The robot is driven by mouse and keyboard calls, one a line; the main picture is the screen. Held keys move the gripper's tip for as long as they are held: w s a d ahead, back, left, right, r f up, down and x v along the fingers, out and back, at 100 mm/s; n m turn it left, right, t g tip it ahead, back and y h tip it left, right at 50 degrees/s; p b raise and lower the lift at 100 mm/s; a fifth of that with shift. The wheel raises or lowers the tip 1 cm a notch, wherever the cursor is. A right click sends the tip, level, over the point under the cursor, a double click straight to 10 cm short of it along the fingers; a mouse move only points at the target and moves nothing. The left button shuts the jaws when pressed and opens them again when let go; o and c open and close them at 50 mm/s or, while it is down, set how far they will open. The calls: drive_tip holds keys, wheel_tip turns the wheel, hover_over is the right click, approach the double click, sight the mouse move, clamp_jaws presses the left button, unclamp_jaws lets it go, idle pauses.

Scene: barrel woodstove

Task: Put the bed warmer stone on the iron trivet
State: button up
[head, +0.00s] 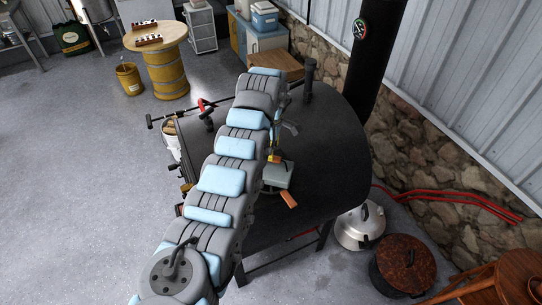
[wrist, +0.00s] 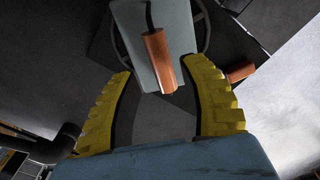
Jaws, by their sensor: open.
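The bed warmer stone (wrist: 179,24) is a pale grey-blue slab with a dark wire bail and an orange-brown grip. In the wrist view it lies over the dark round ring of the iron trivet (wrist: 206,30) and appears to rest on it. An orange-brown handle (wrist: 240,73) sticks out beside the ring. In the head view the stone (head: 280,174) is on the black stove top, partly behind my arm, with the orange handle (head: 288,199) in front. My gripper (wrist: 157,70) has yellow fingers, spread apart on either side of the stone's grip, not closed on it.
The black stove top (head: 325,130) has free room right of the stone. A stovepipe (head: 376,60) rises at its back right. A lidded pot (head: 360,226) and a rusty pot (head: 402,264) stand on the floor at right. A barrel table (head: 165,62) stands at back left.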

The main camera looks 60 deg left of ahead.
wheel_tip(320, 180, up, 8)
drive_tip(key=b, duration=0.1)
idle(0.5)
